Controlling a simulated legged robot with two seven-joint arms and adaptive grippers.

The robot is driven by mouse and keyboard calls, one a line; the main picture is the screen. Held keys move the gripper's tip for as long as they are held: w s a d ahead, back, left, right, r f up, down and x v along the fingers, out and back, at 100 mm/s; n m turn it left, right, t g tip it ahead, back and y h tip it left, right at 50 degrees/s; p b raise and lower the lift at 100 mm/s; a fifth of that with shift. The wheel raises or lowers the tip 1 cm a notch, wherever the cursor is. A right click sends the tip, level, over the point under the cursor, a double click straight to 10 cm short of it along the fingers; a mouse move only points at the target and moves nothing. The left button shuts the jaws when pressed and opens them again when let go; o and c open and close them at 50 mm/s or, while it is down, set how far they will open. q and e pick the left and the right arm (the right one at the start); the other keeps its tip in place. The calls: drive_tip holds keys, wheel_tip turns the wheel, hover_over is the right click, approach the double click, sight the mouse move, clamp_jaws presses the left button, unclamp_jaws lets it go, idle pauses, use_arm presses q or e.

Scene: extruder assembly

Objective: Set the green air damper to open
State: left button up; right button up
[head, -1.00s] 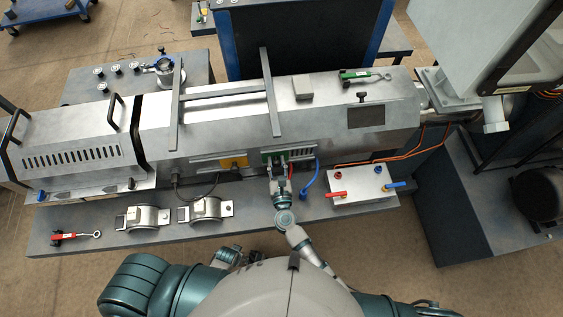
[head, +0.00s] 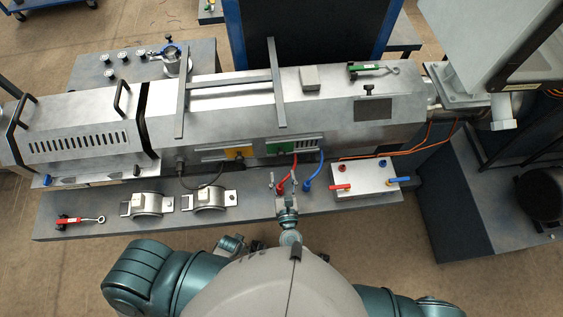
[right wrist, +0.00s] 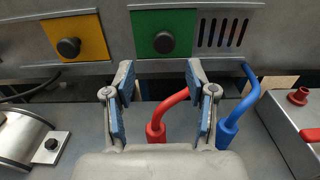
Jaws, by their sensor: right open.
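The green air damper (head: 283,147) is a green plate with a dark round knob on the front side of the extruder. It shows face-on in the right wrist view (right wrist: 163,24), with several open vent slots (right wrist: 222,33) to the right of the plate. My right gripper (head: 283,183) is open and empty, in front of and below the damper, apart from the knob. In the right wrist view its two fingers (right wrist: 160,78) stand below the green plate, spread wide. Part of my left arm's end shows by my body, but its fingers cannot be made out.
A yellow damper (head: 238,152) sits left of the green one. A red hose (right wrist: 168,115) rises behind the right gripper's fingers, and a blue hose (right wrist: 238,107) stands to the right. A white box (head: 362,181) with red and blue valves is further right. Clamps (head: 147,204) lie left.

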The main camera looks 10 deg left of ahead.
drive_tip(key=shift+a+v, duration=0.15)
drive_tip(key=shift+v, duration=0.6)
drive_tip(key=shift+a+v, duration=0.1)
drive_tip(key=shift+v, duration=0.65)
drive_tip(key=shift+d, duration=0.1)
